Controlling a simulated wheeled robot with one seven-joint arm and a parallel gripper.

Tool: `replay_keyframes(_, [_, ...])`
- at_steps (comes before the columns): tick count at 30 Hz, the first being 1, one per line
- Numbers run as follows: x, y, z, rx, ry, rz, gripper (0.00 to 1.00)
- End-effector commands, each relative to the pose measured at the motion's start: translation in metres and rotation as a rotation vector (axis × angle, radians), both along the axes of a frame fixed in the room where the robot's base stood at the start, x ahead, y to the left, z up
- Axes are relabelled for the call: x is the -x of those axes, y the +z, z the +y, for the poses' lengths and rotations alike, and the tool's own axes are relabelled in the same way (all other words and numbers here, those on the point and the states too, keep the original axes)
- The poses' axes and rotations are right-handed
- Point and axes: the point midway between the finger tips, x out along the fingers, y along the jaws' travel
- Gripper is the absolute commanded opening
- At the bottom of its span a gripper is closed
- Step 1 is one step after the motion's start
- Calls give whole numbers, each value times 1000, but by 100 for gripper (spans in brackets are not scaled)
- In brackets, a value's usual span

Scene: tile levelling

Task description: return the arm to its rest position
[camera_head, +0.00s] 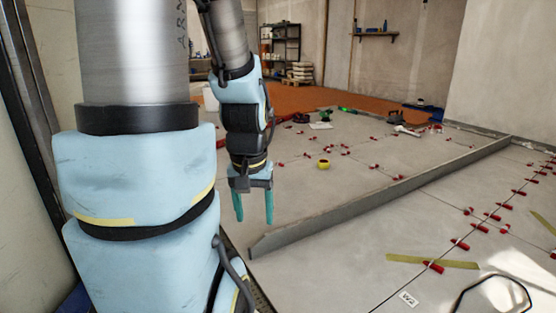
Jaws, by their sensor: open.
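My arm takes up the left of the head view and hangs down in front of the floor. My gripper (254,206) points downward, with its two teal fingers spread apart and nothing between them. It appears above the tiled floor, just left of the near end of a long grey straight bar (385,200). The picture does not show clearly how high the fingertips are above the floor.
Red levelling wedges (433,267) dot the tile joints. A yellow tape roll (323,164) lies behind the bar, and yellow strips (405,260) lie to its right. A shelf rack (280,45) stands at the back. Bare tile (320,280) shows in front.

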Motion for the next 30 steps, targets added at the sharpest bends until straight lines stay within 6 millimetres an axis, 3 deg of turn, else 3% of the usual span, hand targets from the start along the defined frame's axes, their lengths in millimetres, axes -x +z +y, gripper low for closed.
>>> replay_keyframes(1, [0, 27, 0, 0, 0, -1, 66])
replay_keyframes(30, [0, 331, 0, 0, 1, -1, 66])
